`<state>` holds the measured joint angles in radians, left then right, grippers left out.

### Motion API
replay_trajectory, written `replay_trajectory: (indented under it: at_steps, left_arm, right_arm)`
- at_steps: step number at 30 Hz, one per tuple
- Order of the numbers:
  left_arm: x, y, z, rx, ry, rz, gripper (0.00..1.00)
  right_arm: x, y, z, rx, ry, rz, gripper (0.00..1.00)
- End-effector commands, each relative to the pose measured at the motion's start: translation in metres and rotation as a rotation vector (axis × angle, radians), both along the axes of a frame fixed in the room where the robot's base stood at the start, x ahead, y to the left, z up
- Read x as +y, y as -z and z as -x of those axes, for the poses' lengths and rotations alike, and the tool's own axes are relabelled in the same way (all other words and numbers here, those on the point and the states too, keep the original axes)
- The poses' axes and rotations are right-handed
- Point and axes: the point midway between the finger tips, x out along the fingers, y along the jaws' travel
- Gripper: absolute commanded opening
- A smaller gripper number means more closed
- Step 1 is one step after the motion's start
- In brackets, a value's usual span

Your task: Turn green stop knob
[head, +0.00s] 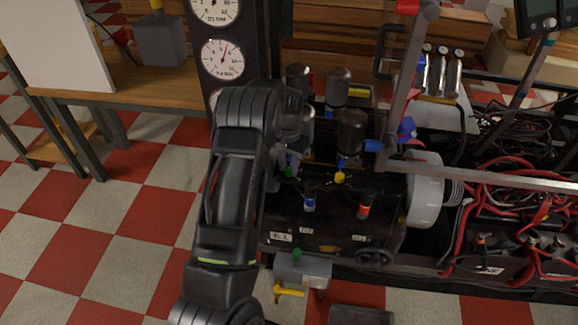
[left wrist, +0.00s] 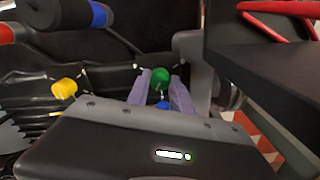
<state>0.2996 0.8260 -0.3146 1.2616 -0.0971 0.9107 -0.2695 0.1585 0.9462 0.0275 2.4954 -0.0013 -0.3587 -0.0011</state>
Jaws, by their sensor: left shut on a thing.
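The green stop knob (left wrist: 160,74) sits between the two pale fingers of my left gripper (left wrist: 161,90) in the left wrist view, and the gripper is shut on it. A small blue part (left wrist: 163,104) shows just below it between the fingers. In the head view my left gripper (head: 287,166) reaches the left side of the dark engine panel, and a bit of the green knob (head: 288,172) shows there. My arm hides much of that spot. My right gripper is not in view.
Close by on the panel are a yellow knob (head: 340,177), a blue knob (head: 309,205) and a red knob (head: 364,211). A black handwheel (head: 374,258) and a yellow-handled valve (head: 290,292) sit lower. Dark cylinders (head: 350,132) stand behind. Red cables (head: 530,210) fill the right.

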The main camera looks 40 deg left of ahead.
Motion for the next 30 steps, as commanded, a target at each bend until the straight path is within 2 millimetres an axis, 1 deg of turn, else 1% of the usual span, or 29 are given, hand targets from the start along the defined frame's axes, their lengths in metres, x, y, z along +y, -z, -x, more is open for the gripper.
replay_trajectory:
  at_steps: [9,15,21,30]
  left_arm:
    - [0.0004,-0.0001,-0.0001,-0.001,0.285,0.000,0.00]
    - [0.0006,-0.0004,-0.0001,-0.001,0.419,0.000,0.00]
    - [0.0005,-0.0005,-0.0002,-0.001,0.498,0.000,0.00]
    - [0.0007,-0.0005,-0.0001,0.000,0.524,-0.001,0.00]
  right_arm:
    - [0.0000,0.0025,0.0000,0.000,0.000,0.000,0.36]
    - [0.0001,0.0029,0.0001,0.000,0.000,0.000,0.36]
    - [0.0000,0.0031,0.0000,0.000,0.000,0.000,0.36]
    - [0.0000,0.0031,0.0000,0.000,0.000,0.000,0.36]
